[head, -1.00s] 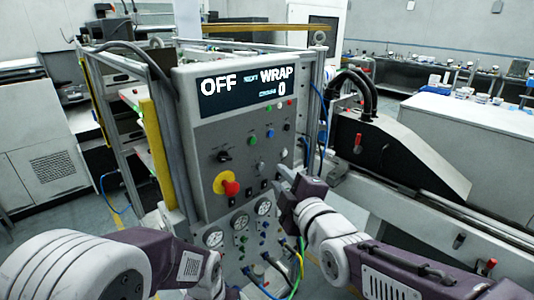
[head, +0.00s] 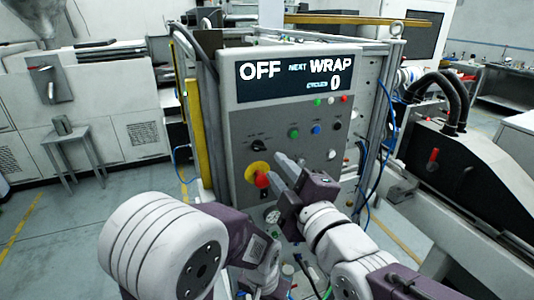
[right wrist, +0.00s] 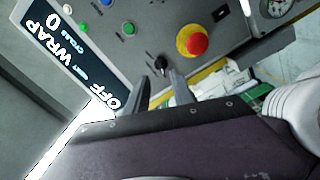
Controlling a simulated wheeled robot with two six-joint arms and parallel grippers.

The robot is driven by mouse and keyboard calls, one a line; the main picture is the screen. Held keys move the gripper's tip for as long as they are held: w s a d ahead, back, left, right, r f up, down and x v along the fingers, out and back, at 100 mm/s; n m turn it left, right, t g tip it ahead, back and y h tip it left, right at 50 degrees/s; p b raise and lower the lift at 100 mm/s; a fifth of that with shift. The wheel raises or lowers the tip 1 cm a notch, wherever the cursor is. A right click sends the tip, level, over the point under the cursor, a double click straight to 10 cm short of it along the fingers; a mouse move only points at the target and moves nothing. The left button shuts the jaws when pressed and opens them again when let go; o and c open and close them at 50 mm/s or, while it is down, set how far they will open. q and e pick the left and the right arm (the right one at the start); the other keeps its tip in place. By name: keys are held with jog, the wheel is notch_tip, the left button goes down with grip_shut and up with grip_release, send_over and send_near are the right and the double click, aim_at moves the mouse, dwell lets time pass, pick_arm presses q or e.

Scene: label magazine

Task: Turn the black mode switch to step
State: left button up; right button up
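The black mode switch (head: 254,147) is a small knob on the grey control panel (head: 238,124), upper left of the red button. The display (head: 297,76) above reads OFF, NEXT WRAP, CYCLES 0. My right gripper (head: 274,168) is open and empty in front of the panel, its fingertips lower right of the switch in the head view. In the right wrist view, the switch (right wrist: 161,62) shows just beyond the gap between the fingertips (right wrist: 160,77); I see no contact. My left arm shows low in the head view, but its gripper cannot be made out.
A red emergency button (head: 262,179) on a yellow disc sits just below the switch, close to my right fingers. Green (head: 294,133) and blue (head: 316,129) buttons and another black knob (head: 337,125) are to the right. A black machine cover (head: 450,165) stands at right.

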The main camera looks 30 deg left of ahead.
aim_at(261, 150)
jog(key=p+x, duration=0.1)
jog(key=x, duration=0.6)
jog(key=shift+s+a, duration=0.1)
jog(key=shift+s, duration=0.05)
jog(key=shift+w+a, duration=0.15)
jog(key=shift+w, duration=0.15)
grip_shut()
